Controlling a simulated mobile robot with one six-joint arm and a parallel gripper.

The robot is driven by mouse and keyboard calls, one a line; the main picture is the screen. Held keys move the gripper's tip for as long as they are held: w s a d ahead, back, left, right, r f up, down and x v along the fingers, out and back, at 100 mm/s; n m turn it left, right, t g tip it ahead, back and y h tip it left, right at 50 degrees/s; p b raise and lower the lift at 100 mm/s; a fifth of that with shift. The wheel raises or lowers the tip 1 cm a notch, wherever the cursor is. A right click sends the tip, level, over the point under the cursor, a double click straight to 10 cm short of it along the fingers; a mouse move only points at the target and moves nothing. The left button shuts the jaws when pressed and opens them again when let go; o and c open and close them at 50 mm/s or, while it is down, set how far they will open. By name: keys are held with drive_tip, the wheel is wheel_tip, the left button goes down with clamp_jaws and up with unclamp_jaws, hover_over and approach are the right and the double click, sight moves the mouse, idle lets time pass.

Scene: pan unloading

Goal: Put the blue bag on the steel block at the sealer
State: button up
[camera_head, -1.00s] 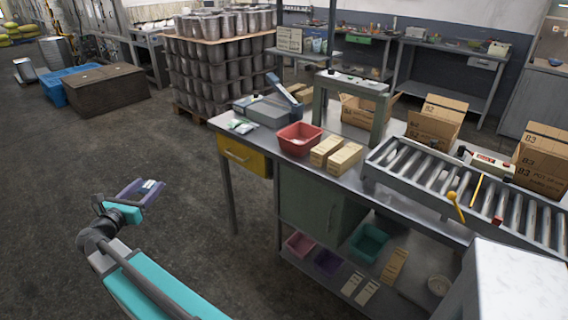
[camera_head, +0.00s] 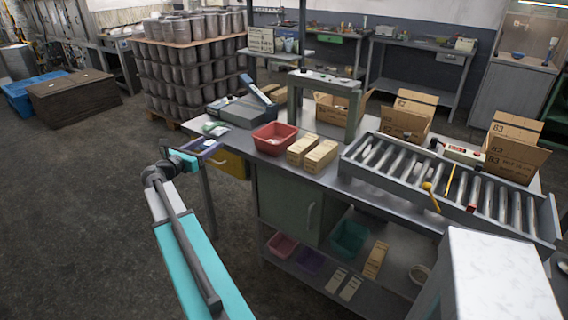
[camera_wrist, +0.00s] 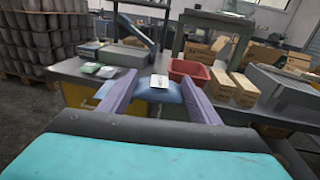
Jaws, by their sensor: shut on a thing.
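My gripper (camera_head: 207,148) has purple fingers and is shut on the blue bag (camera_wrist: 170,101), which carries a white label. In the wrist view the bag sits between the fingertips (camera_wrist: 158,84). In the head view the bag is mostly hidden by the fingers. The gripper is at the table's left end, above or just short of its edge; I cannot tell which. The sealer, with a raised blue-grey lever (camera_head: 257,89), stands behind it on the table. Its grey steel block (camera_head: 238,111) also shows in the wrist view (camera_wrist: 121,55), ahead and slightly left of the bag.
Small green-and-white bags (camera_head: 214,128) lie in front of the sealer. A red bin (camera_head: 275,139) and tan boxes (camera_head: 313,153) stand to its right. A grey frame (camera_head: 354,115) and a roller conveyor (camera_head: 450,185) are farther right.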

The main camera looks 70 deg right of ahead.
drive_tip(key=s+d+r+m+g, duration=0.1)
drive_tip(key=s+d+r+g, duration=0.1)
drive_tip(key=s+d, duration=0.8)
drive_tip(key=shift+s+d+r+m+g+y, duration=0.2)
drive_tip(key=shift+d+m+g+y, duration=0.1)
drive_tip(key=shift+d+m+g, duration=0.15)
drive_tip(key=s+d+f+p, duration=0.1)
drive_tip(key=s+d+p, duration=0.2)
drive_tip(key=s, duration=1)
drive_tip(key=x, duration=0.2)
drive_tip(key=shift+d+f, duration=0.15)
drive_tip(key=shift+d, duration=0.2)
drive_tip(key=shift+p, duration=0.3)
drive_tip(key=f, duration=0.1)
drive_tip(key=s+f+p, duration=0.1)
drive_tip(key=f, duration=0.1)
drive_tip(key=shift+s+d+f, duration=0.1)
drive_tip(key=shift+d+f, duration=0.15)
drive_tip(key=shift+f, duration=0.05)
drive_tip(key=shift+f, duration=0.55)
